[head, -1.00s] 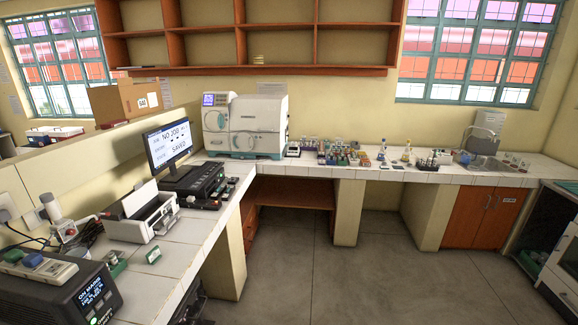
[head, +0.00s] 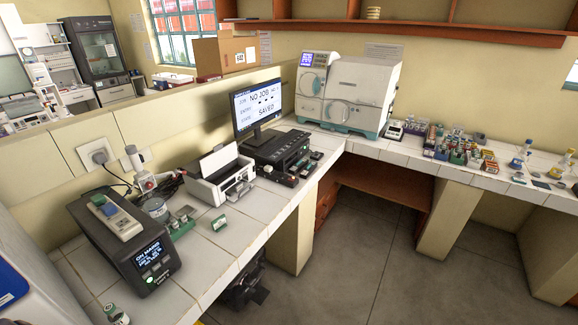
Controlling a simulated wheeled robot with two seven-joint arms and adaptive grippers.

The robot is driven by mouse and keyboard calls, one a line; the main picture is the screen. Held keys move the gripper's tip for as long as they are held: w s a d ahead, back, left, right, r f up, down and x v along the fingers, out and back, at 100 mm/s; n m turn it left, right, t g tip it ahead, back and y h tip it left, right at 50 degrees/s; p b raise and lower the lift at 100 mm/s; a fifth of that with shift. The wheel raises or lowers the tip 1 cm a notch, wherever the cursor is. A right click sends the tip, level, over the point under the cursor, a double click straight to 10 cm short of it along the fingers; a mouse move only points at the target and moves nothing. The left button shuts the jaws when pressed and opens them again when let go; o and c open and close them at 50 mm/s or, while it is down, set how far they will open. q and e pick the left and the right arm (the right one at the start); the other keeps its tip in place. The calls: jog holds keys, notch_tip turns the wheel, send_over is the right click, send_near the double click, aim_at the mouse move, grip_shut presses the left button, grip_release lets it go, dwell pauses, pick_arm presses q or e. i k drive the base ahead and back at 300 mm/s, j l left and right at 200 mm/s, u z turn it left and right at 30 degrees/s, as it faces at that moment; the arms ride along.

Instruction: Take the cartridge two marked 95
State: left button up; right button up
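No marking "95" can be read on anything in view, so I cannot tell which item is cartridge two. Small green and grey pieces (head: 181,219) stand in a cluster on the white tiled bench, in front of the white printer (head: 222,176). A single small green-and-white piece (head: 219,223) lies just right of them, near the bench edge. More small dark and green pieces (head: 307,168) sit by the black device in front of the monitor. Neither of my grippers shows in this view.
A black power unit (head: 128,240) reading "ON MAINS" stands at the left. The monitor (head: 257,104) shows "NO JOB" and "SAVED". A white-and-teal machine (head: 348,93) fills the corner. Racks of coloured vials (head: 458,148) stand on the right bench. Bare tiles (head: 209,258) and open floor lie in front.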

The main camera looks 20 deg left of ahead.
aim_at(308, 171)
jog(key=i+u, duration=0.5)
jog(key=i, duration=0.9)
jog(key=u, duration=0.05)
